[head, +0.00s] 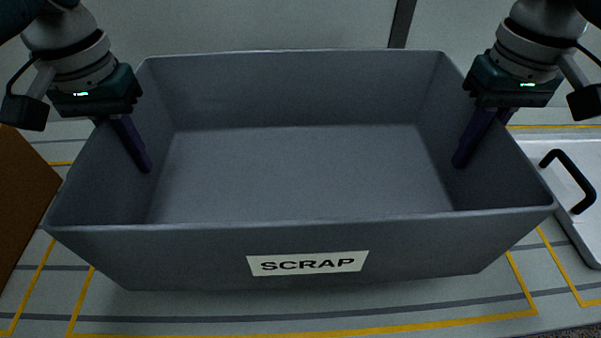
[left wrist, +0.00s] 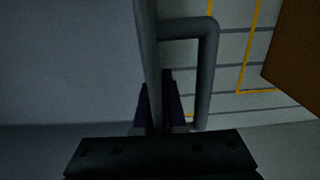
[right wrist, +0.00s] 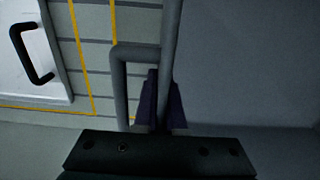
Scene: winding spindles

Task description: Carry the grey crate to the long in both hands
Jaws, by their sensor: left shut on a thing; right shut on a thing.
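The grey crate (head: 310,170) fills the middle of the head view. It is empty, and a white label on its near wall reads SCRAP. My left gripper (head: 140,150) is shut on the crate's left side wall, with one finger inside. My right gripper (head: 470,140) is shut on the right side wall in the same way. The left wrist view shows the fingers (left wrist: 160,105) astride the wall, beside a grey side handle (left wrist: 205,70). The right wrist view shows the same at the other handle (right wrist: 121,85). Whether the crate's bottom touches the surface is unclear.
A pale surface with grey stripes and yellow outlines (head: 300,333) lies below the crate. A brown block (head: 22,205) is at the left. A white panel with a black handle (head: 568,182) is at the right. A pale wall with a dark vertical strip (head: 402,22) stands behind.

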